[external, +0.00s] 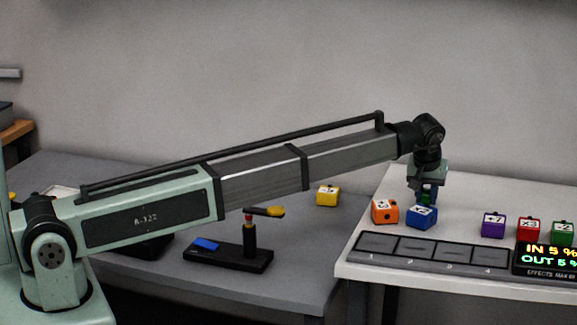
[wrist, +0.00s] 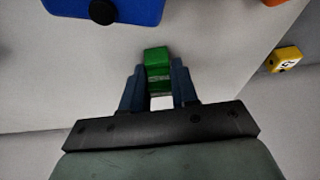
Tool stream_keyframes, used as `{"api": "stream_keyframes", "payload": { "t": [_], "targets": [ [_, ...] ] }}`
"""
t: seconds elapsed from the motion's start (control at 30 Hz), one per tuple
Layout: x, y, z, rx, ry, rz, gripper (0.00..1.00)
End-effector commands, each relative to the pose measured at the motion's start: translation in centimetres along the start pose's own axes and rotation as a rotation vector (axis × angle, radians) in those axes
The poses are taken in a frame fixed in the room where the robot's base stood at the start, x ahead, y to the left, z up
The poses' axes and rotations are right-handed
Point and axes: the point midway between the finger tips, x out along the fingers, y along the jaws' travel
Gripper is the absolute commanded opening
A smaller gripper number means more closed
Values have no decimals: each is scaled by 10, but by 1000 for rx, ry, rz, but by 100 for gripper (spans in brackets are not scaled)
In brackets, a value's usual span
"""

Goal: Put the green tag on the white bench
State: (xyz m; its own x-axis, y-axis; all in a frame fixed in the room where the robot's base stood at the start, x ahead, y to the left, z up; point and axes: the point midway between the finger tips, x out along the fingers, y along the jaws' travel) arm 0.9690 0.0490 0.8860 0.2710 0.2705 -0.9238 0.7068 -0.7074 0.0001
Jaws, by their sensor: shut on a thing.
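My gripper (external: 428,196) is over the white bench (external: 470,190), behind the blue cube. In the wrist view its two blue-grey fingers (wrist: 158,88) are shut on the green tag (wrist: 157,62). Only a little green shows between the fingers in the external view, partly hidden behind the blue cube. The tag is close above or at the white surface; I cannot tell whether it touches. The white bench also fills much of the wrist view (wrist: 60,75).
On the white bench stand an orange cube (external: 385,211), a blue cube (external: 422,216), and purple, red and green cubes (external: 563,234) at right. A numbered pad strip (external: 430,251) lies in front. A yellow cube (external: 328,196) and blue tag (external: 204,243) are on the left.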

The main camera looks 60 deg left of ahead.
Motion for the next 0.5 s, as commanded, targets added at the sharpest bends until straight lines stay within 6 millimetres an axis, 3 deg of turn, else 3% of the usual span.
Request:
{"api": "stream_keyframes", "payload": {
  "t": [0.07,0.1,0.33,0.5],
  "targets": [
    [2,0,1,0,0,0,0],
    [2,0,1,0,0,0,32],
    [2,0,1,0,0,0,54],
    [1,0,1,0,0,0,54]
  ]
}}
